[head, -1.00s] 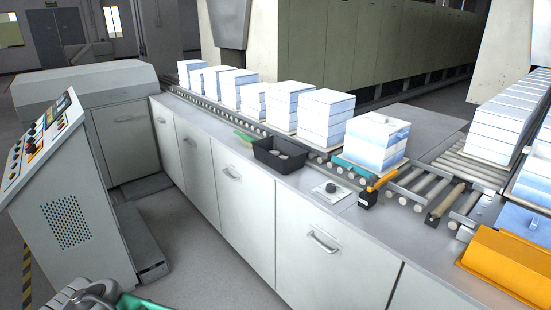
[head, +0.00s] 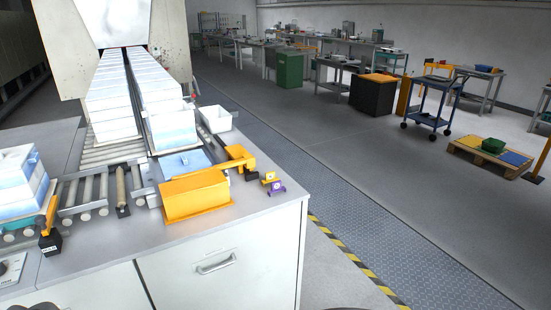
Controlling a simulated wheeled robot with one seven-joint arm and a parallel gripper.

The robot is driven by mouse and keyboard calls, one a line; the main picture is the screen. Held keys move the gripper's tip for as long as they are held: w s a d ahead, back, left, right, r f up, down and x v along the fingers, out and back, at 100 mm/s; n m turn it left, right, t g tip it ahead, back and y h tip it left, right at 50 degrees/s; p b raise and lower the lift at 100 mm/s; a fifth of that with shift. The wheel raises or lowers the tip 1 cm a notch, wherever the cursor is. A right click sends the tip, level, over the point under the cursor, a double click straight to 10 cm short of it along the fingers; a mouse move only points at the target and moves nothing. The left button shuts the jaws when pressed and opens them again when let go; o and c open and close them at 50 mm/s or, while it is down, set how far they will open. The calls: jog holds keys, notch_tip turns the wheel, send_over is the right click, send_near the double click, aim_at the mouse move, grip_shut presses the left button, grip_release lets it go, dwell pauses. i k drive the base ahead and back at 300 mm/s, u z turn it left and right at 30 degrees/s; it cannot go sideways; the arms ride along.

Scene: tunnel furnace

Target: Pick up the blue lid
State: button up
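A light-blue, flat lid-like piece with a small raised knob (head: 184,162) lies at the near end of the conveyor, just behind the orange box-shaped housing (head: 196,195). The housing hides its near edge. I cannot tell whether it rests on a box or directly on the rollers. A white and blue stack (head: 22,185) stands at the left edge, partly cut off. My gripper is not in view.
Two rows of white-blue stacks (head: 118,85) run back into the furnace. The grey counter (head: 262,205) ends at right, with open floor (head: 350,150) beyond. A pallet (head: 490,158) sits far right.

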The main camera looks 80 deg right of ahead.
aim_at(184, 163)
jog(key=z, duration=1.65)
jog(key=i, duration=1)
